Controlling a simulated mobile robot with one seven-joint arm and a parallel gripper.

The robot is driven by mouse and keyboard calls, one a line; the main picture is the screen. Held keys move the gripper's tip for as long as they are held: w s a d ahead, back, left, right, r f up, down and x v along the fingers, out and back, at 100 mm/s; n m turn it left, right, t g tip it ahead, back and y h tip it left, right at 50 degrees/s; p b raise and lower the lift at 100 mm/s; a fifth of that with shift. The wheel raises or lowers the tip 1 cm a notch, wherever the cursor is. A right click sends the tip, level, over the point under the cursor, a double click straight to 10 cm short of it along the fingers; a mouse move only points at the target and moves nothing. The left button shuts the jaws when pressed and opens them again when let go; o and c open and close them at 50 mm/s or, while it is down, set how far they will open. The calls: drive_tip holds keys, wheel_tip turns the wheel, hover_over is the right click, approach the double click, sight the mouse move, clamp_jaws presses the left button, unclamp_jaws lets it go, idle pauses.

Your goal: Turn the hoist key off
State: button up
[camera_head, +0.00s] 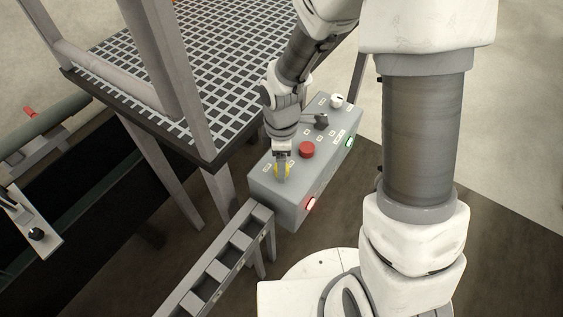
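A grey control box (262,190) stands on legs in the middle of the picture. My gripper (281,174) points down at the near left end of its top face. Something yellow (288,170) shows beside the fingertips, mostly hidden by them; I cannot tell whether it is the hoist key. Whether the fingers are apart or closed on it is too small to tell. A red mushroom button (306,149), a black knob (321,121) and a white round knob with a dark slot (337,101) sit farther along the same face, clear of the gripper.
A red lamp (310,203) and a green lamp (349,143) glow on the box's side. A grated platform (180,75) with grey posts rises close on the left. A grey ladder-like rail (219,270) runs below the box. Floor at right is open.

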drive_tip(key=shift+f, duration=0.15)
drive_tip(key=shift+c, duration=0.3)
clamp_jaws()
drive_tip(key=shift+m, duration=0.4)
drive_tip(key=m+b, duration=0.1)
drive_tip(key=m, duration=0.2)
drive_tip(key=shift+m, duration=0.4)
drive_tip(key=m+b, duration=0.1)
drive_tip(key=m, duration=0.3)
drive_tip(key=shift+m, duration=0.3)
drive_tip(key=m+b, duration=0.1)
drive_tip(key=m, duration=0.7)
drive_tip(key=shift+m, duration=0.3)
